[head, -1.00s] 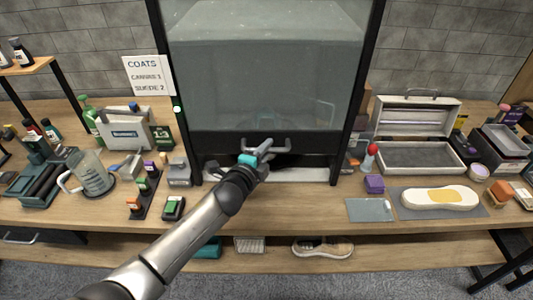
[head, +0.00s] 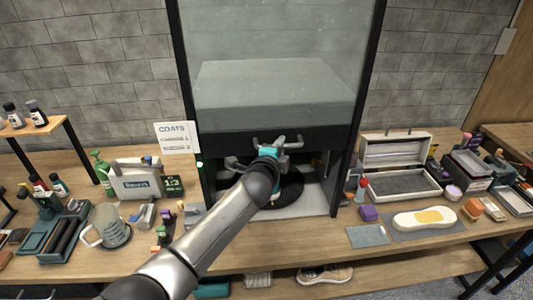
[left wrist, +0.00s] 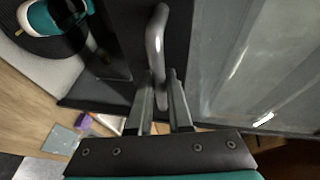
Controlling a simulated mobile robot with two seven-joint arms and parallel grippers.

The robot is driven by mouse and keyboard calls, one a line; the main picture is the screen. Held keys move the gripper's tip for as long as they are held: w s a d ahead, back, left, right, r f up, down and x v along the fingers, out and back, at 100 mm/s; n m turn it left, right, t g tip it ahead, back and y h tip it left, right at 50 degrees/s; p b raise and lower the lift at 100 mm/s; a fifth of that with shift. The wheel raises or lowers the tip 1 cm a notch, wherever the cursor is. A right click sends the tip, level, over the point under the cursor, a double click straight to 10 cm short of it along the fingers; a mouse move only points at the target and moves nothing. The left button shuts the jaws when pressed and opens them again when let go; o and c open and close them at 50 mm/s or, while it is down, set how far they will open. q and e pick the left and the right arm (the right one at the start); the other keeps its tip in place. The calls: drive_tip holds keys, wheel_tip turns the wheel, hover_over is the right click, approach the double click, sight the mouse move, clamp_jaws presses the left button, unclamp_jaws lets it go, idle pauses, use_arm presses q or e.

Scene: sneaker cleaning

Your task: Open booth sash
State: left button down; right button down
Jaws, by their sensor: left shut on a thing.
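The booth sash (head: 277,98) is a glass panel in a black frame, partly raised, with an opening below its dark lower rail. A grey bar handle (head: 262,141) sits on that rail; it also shows in the left wrist view (left wrist: 153,45). My left gripper (head: 280,148) is at the handle. In the left wrist view its two fingers (left wrist: 160,85) are closed around the bar. Through the opening a black round turntable (head: 290,190) shows, partly hidden by my arm. A teal and white shoe (left wrist: 48,17) stands on it in the left wrist view. My right gripper is not in view.
An open metal case (head: 400,182), a purple block (head: 369,213) and a pale sole on a grey mat (head: 398,234) lie right of the booth. A glass jug (head: 110,228), bottles and a white caddy (head: 137,182) crowd the bench at left.

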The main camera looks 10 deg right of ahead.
use_arm(q)
drive_tip(key=shift+r, duration=0.25)
drive_tip(key=c, duration=0.8)
unclamp_jaws()
drive_tip(key=shift+c, duration=0.2)
drive_tip(key=shift+a, duration=0.1)
drive_tip(key=p+v, duration=0.1)
drive_tip(key=v, duration=1.4)
